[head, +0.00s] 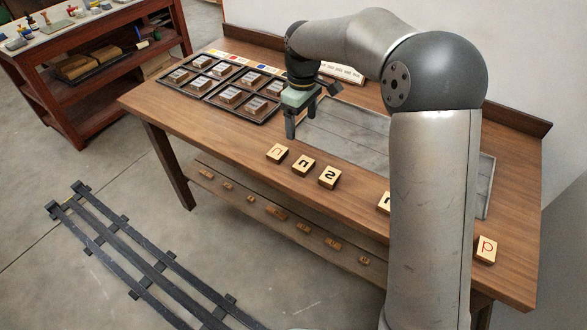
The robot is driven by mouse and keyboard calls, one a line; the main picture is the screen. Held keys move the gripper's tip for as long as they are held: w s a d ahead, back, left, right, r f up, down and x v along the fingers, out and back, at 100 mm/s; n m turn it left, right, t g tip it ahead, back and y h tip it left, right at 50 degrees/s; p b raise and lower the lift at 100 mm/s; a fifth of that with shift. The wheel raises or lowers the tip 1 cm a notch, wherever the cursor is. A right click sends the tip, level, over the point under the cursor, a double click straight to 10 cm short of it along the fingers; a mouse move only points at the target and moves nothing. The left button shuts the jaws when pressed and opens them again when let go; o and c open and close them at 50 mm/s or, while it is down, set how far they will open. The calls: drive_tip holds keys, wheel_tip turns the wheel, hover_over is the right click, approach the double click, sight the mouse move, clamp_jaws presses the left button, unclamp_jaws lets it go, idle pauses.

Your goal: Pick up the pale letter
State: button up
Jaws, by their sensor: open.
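Several pale wooden letter blocks stand in a row along the table's front. The leftmost block (277,153) has a reddish-brown letter. The two beside it, a middle block (303,165) and a right block (329,177), have dark letters. Another block (384,203) is mostly hidden behind my arm. A block with a red letter (487,249) lies at the far right. I cannot tell which is the pale letter. My gripper (301,122) is open, fingers down, behind and above the leftmost block, at the left end of the grey slab. Nothing clearly shows held between its fingers.
A dark compartmented tray (203,96) holding small blocks sits at the table's left. A grey slab (350,140) covers the middle, partly hidden by my arm. A white strip (345,73) lies at the back. A red shelf unit (90,100) stands at far left.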

hover_over(303, 163)
drive_tip(key=f, duration=0.9)
drive_tip(key=shift+a+f+p, duration=0.25)
drive_tip(key=shift+f+p, duration=0.15)
drive_tip(key=f, duration=0.2)
drive_tip(key=f+p, duration=0.1)
drive_tip(key=f, duration=0.1)
drive_tip(key=shift+s+d+f, duration=0.1)
drive_tip(key=shift+d, duration=0.3)
drive_tip(key=shift+f, duration=0.5)
drive_tip(key=c, duration=1.1)
